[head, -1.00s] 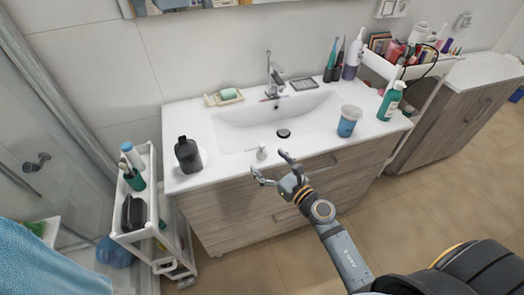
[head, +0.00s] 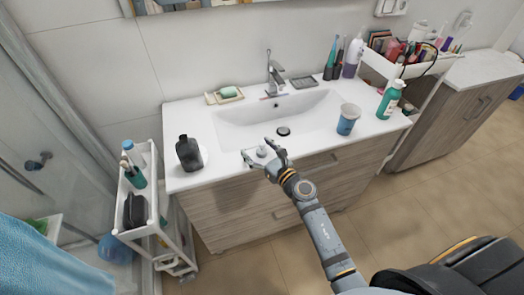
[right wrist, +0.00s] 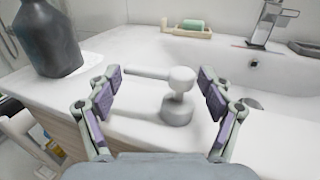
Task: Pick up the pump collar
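The pump collar (head: 262,151) is a small white pump head with a sideways spout on a grey ribbed collar. It stands upright near the front edge of the white washstand top. In the right wrist view the pump collar (right wrist: 177,108) sits between my finger pads, its spout pointing left. My right gripper (head: 257,151) is open around it, with a visible gap on each side; it also shows in the right wrist view (right wrist: 160,80). The dark bottle (head: 188,154), with no pump on it, stands to the left. My left gripper is not in view.
The basin (head: 285,115) lies behind the pump collar. A blue cup (head: 347,121) and a green pump bottle (head: 390,100) stand to the right. A soap dish (head: 224,96) is at the back. A white cart (head: 123,215) stands left of the washstand.

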